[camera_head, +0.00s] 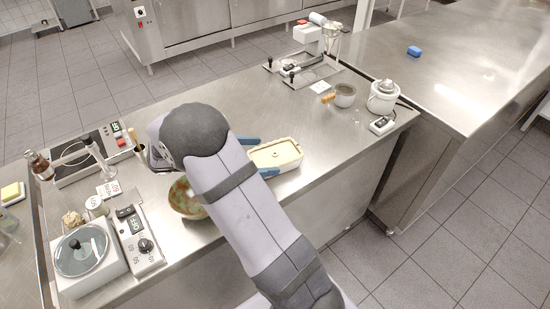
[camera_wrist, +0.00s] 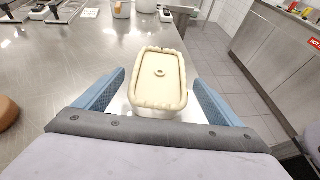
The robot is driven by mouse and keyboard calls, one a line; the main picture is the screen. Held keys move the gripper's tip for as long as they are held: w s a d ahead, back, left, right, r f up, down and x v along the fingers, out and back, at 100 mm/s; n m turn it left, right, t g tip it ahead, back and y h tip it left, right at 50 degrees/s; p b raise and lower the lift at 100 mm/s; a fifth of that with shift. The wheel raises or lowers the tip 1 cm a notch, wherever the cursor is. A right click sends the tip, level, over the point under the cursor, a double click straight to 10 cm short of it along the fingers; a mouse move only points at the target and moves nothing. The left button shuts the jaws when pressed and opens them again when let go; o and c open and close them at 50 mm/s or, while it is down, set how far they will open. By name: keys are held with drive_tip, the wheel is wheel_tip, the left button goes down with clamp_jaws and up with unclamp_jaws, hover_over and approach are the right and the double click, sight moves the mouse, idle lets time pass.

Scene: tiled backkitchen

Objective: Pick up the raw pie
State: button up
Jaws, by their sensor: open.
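The raw pie (camera_head: 276,153) is a pale, rectangular pie with a crimped edge and a small ring-shaped hole in its lid. It sits in a light dish near the counter's front edge. In the wrist view the pie (camera_wrist: 160,82) lies ahead, between and beyond the blue fingers. My gripper (camera_wrist: 161,100) is open, with one finger on each side of the pie's near end; I cannot tell whether they touch the dish. In the head view my arm hides most of the gripper, and blue finger parts (camera_head: 248,141) show beside the pie.
A greenish-brown bowl (camera_head: 186,199) stands left of my arm, partly hidden. A grey pot (camera_head: 345,96) and white appliance (camera_head: 383,97) stand to the right.

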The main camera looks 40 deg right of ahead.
sight(267, 157)
drive_tip(key=shift+x, duration=1.3)
drive_tip(key=c, duration=1.6)
drive_tip(key=shift+r, duration=0.1)
drive_tip(key=shift+c, duration=0.2)
drive_tip(key=shift+r, duration=0.1)
wheel_tip(267, 157, up, 10)
drive_tip(key=b, duration=0.1)
